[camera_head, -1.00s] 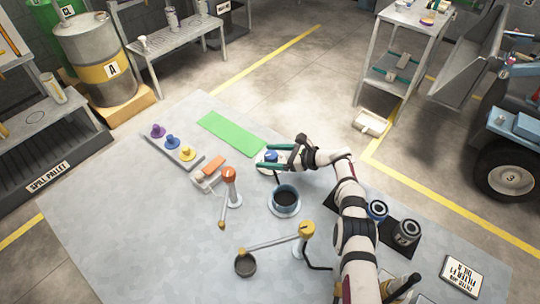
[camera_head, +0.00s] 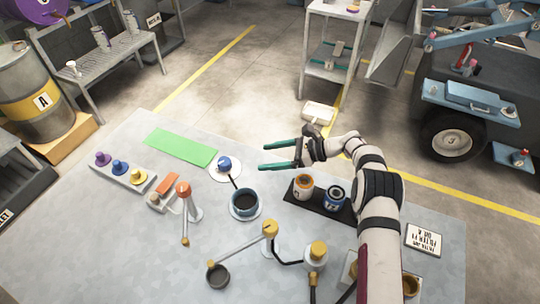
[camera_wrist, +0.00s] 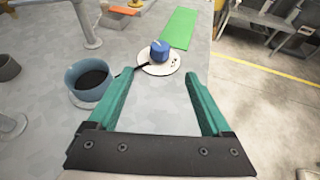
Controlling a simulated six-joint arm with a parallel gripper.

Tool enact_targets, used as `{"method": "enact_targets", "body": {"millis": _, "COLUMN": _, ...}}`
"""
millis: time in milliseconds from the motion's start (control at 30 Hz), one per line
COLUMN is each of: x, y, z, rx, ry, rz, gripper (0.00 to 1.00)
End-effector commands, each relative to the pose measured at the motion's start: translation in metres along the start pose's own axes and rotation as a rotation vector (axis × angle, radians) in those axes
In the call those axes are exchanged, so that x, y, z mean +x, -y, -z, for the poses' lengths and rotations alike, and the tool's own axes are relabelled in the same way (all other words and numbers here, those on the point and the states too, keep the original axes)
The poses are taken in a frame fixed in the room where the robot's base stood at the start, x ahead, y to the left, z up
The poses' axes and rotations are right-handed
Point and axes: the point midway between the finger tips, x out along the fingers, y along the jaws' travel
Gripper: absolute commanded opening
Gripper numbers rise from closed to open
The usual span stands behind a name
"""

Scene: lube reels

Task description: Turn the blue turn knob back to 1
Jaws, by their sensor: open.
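The blue turn knob (camera_head: 224,163) sits on a round white dial plate (camera_head: 231,175) on the table, with a dark pointer reaching toward the front right. In the wrist view the blue knob (camera_wrist: 159,50) stands on its white plate (camera_wrist: 160,66) beyond my fingertips, and the pointer runs left. The numbers on the plate are too small to read. My gripper (camera_head: 262,159) is open and empty, with green fingers, to the right of the knob and apart from it. The wrist view also shows my gripper (camera_wrist: 160,80) with nothing between its fingers.
A blue cup with dark contents (camera_head: 244,202) stands just in front of the dial. A green mat (camera_head: 180,148) lies behind it. An orange-topped lever stand (camera_head: 185,200) is to the left. A black tray (camera_head: 318,206) with canisters lies to the right.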

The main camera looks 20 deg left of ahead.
Motion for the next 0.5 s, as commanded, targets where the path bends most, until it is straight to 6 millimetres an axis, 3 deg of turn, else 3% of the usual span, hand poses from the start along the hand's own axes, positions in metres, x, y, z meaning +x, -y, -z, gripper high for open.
{"method": "enact_targets", "body": {"millis": 267, "x": 0.005, "y": -0.002, "z": -0.007, "rx": 0.005, "ry": 0.026, "rz": 0.020, "gripper": 0.83}}
{"method": "enact_targets", "body": {"millis": 400, "x": 0.020, "y": -0.018, "z": -0.031, "rx": 0.049, "ry": 0.119, "rz": 0.181, "gripper": 0.83}}
{"method": "enact_targets", "body": {"millis": 500, "x": 0.022, "y": -0.036, "z": -0.031, "rx": 0.108, "ry": 0.105, "rz": 0.329, "gripper": 0.83}}
